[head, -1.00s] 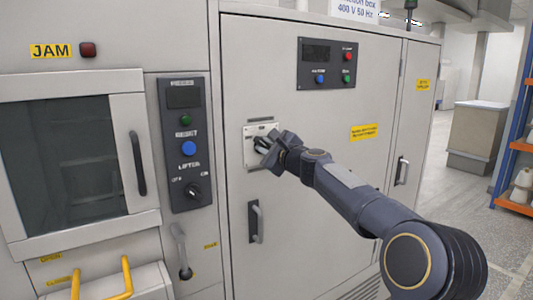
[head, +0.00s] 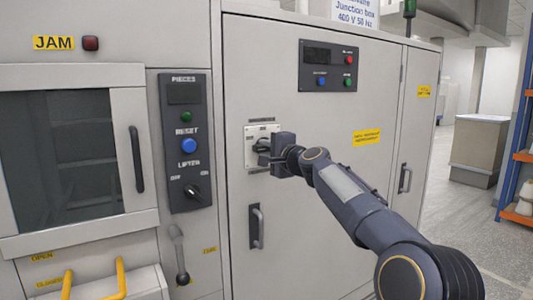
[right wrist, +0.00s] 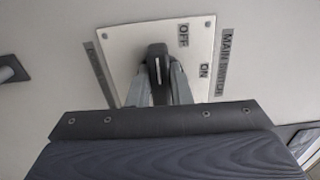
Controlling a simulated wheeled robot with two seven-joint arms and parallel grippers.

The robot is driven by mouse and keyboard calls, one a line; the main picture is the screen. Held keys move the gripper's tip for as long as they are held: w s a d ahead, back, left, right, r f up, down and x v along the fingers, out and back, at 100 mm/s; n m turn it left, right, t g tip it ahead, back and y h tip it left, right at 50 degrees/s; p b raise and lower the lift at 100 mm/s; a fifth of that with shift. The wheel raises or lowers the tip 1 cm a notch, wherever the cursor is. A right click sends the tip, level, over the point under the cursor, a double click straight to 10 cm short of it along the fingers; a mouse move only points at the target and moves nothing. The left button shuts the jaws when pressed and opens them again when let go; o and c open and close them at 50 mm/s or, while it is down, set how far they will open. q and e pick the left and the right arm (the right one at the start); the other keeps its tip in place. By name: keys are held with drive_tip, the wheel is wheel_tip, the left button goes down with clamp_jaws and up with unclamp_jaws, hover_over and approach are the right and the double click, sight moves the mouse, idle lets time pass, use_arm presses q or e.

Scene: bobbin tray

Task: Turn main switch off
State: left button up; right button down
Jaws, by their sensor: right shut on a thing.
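The main switch is a dark handle (right wrist: 157,66) with a white line, on a pale plate (head: 251,132) on the grey cabinet door. The right wrist view shows the plate turned sideways, with an OFF label (right wrist: 183,35) and an ON label (right wrist: 205,72). The white line runs straight up in that view, pointing to the plate's OFF side. In the head view the handle lies about level. My right gripper (head: 270,149) is at the plate, its fingers (right wrist: 160,86) closed on both sides of the handle. My left gripper is not in view.
A dark panel with buttons and a LIFTER knob (head: 193,191) is left of the cabinet door. A door handle (head: 257,227) is below the switch, and a grey lever (head: 180,255) is lower left. A button panel (head: 328,65) is above. Open floor lies at the right.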

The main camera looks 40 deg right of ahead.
drive_tip(key=shift+n, duration=0.3)
drive_tip(key=c, duration=1.3)
unclamp_jaws()
drive_tip(key=shift+s, duration=0.1)
drive_tip(key=shift+s+f+b, duration=0.1)
drive_tip(key=shift+s+b, duration=0.25)
drive_tip(key=s, duration=0.2)
drive_tip(key=s+b, duration=0.1)
drive_tip(key=s, duration=0.1)
drive_tip(key=s+a+b, duration=0.1)
drive_tip(key=s, duration=0.1)
drive_tip(key=shift+s, duration=0.4)
